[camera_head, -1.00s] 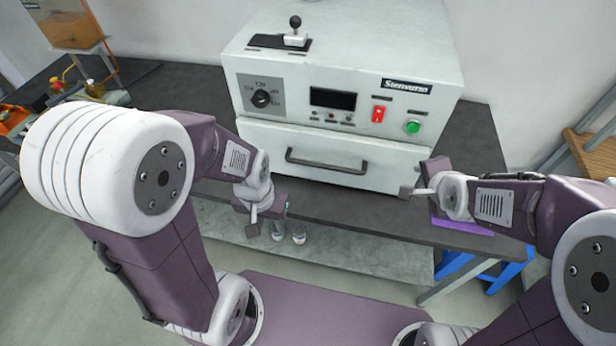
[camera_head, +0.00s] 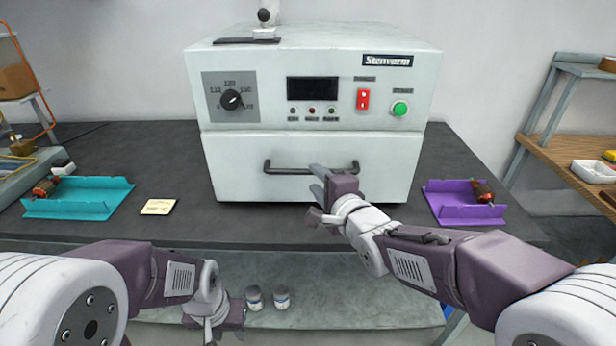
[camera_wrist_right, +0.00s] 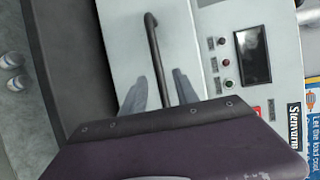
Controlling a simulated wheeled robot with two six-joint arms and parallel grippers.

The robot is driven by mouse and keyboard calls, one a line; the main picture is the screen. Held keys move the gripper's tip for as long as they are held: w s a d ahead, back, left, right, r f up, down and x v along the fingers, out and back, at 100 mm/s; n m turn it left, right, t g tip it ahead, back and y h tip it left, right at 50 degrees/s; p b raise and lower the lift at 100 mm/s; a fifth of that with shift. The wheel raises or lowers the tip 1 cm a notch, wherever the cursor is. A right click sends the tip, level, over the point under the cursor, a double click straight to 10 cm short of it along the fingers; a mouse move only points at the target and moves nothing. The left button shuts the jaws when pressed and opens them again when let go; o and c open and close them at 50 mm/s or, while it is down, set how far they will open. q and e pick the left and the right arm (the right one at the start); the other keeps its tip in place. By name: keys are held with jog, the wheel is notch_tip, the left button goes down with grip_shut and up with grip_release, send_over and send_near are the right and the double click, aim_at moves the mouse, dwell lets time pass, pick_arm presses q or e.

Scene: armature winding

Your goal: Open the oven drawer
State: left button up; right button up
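The white oven (camera_head: 330,65) stands on the dark table, with its drawer (camera_head: 235,170) seen closed at the bottom front. The drawer has a dark bar handle (camera_head: 290,170), which also shows in the right wrist view (camera_wrist_right: 153,42). My right gripper (camera_head: 316,192) is at the right part of the handle. In the right wrist view its two fingers (camera_wrist_right: 161,92) are apart, one on each side of the handle bar, with gaps visible. My left gripper (camera_head: 212,325) hangs low at the table's front, away from the oven; its finger gap is unclear.
A teal tray (camera_head: 85,208) and a yellow note (camera_head: 158,207) lie left of the oven. A purple tray (camera_head: 455,212) lies to the right. Two small jars (camera_head: 268,298) stand on the lower shelf. The table in front of the drawer is mostly clear.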

aim_at(310, 174)
jog(key=x, duration=0.5)
jog(key=shift+w+f, duration=0.2)
jog(key=shift+w, duration=0.2)
grip_shut()
dwell(1.0)
